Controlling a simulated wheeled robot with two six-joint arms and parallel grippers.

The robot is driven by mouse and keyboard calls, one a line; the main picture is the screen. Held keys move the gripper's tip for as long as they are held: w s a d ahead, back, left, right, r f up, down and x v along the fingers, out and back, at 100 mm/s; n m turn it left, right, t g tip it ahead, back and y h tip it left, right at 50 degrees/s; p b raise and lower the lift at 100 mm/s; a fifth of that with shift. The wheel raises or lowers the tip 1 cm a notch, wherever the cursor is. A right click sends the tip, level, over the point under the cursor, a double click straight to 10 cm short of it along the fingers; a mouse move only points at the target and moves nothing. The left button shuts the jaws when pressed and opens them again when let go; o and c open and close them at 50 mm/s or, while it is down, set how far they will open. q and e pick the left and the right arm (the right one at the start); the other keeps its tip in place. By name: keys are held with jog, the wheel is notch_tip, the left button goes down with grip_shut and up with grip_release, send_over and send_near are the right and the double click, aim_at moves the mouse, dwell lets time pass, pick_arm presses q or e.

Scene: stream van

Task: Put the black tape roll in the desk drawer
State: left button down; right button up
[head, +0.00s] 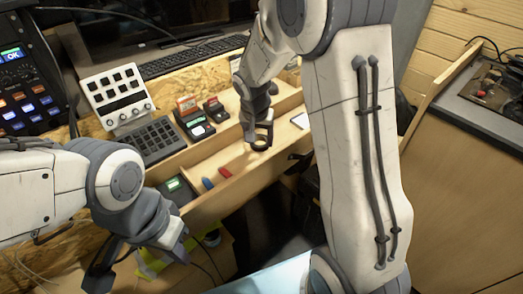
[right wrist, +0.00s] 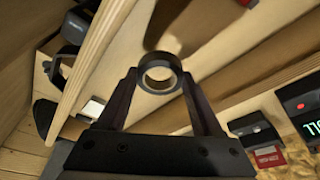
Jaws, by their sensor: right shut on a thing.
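The black tape roll (head: 259,147) is a small dark ring. In the right wrist view the roll (right wrist: 160,58) sits between the fingertips, with its hole facing the camera. My right gripper (head: 260,138) is shut on it and holds it over the open wooden desk drawer (head: 235,190), near its front wall. I cannot tell whether the roll touches the drawer. My left gripper (head: 98,272) is low at the left, in front of the desk and away from the drawer; its fingers are not clear.
Small devices (head: 195,118), a keypad (head: 150,140) and a keyboard (head: 195,57) stand behind. A white item (head: 300,120) lies right of the roll. Bare drawer floor shows beneath the roll.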

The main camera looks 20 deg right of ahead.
aim_at(260, 154)
jog(key=shift+f+b, duration=0.4)
jog(key=shift+f, duration=1.65)
jog(key=shift+f, duration=0.15)
jog(key=o, duration=1.4)
jog(key=shift+c, duration=0.2)
